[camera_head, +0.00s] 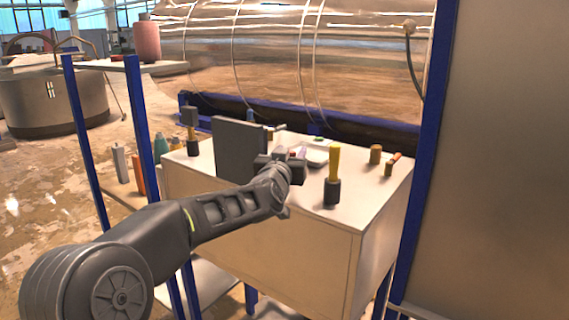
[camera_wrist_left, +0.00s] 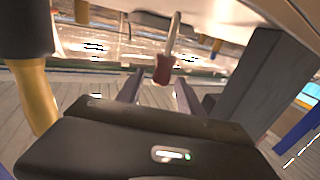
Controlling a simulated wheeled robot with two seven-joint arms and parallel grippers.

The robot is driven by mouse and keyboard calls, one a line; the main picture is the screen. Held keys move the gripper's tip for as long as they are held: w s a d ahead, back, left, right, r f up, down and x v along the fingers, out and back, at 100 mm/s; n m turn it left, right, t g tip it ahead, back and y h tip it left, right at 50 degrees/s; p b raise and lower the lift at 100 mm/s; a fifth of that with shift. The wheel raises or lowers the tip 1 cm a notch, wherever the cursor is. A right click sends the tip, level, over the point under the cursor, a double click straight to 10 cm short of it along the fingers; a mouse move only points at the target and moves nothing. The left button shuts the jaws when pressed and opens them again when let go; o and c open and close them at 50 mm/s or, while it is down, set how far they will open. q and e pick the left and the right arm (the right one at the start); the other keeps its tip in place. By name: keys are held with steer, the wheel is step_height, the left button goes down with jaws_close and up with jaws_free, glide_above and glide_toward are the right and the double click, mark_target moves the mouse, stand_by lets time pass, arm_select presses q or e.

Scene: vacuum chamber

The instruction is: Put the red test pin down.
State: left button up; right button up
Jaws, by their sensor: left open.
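The red test pin (camera_wrist_left: 162,68) shows in the left wrist view between the fingertips, its dark red end toward my gripper. Its pale shaft runs up in the picture toward the light work surface; whether its tip touches that surface is unclear. My left gripper (camera_wrist_left: 157,88) is open, with one finger on each side of the red end and visible gaps. In the head view my left gripper (camera_head: 291,157) is over the bench top (camera_head: 365,197), beside the dark upright panel; a little red shows just behind it, and the pin is mostly hidden there.
The dark panel (camera_head: 239,150) stands left of my gripper. A yellow-handled tool with a dark base (camera_head: 334,162) stands at the right, another tool (camera_head: 192,130) at the left. Small brass cylinders (camera_head: 375,154) stand farther right. The front right bench top is clear.

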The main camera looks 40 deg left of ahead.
arm_select(q)
steer(key=b+v, duration=0.1)
steer(key=v, duration=1)
steer(key=shift+s+b, duration=0.3)
steer(key=shift+s, duration=0.05)
steer(key=shift+d, duration=0.1)
